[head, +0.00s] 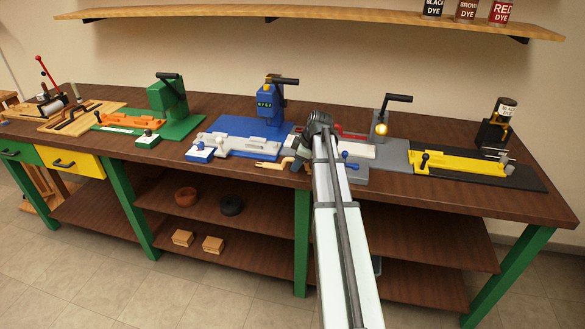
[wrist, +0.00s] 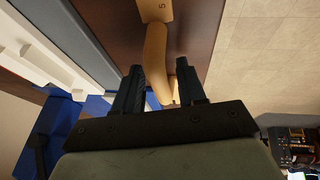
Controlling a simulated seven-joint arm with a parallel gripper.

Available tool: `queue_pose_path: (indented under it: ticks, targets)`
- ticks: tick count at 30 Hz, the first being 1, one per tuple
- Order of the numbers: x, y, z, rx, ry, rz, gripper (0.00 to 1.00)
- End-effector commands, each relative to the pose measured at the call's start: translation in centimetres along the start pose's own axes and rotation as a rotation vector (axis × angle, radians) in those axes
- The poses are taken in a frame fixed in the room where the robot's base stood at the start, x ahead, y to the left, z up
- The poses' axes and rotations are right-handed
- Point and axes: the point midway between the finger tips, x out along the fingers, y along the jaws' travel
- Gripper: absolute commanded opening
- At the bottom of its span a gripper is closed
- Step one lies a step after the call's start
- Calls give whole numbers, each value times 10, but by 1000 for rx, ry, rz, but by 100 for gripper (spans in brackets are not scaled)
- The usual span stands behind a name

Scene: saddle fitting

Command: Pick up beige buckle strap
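The beige buckle strap (wrist: 155,52) lies along the dark brown bench top in the wrist view, with a dark mark like a "5" near its upper end. A smaller beige part shows at its lower right, partly hidden by my gripper. In the head view the strap (head: 268,166) is a small beige shape at the bench's front edge. My gripper (wrist: 161,72) is open, with its dark fingers on either side of the strap and a visible gap at the right finger. I cannot tell whether a finger touches it. In the head view the arm hides most of the gripper.
The blue press (head: 268,103) on its blue base stands behind and left of the strap. A grey fixture (head: 392,157) and a yellow one (head: 460,163) stand to the right, a green press (head: 168,97) to the left. The bench edge and floor (wrist: 265,60) lie close by.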

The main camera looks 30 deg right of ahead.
Motion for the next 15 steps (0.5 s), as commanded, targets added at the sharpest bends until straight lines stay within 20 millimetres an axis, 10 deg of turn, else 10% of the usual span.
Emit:
queue_pose_path:
  ticks: [15]
  targets:
    - [0,0,0,0,0,0,0]
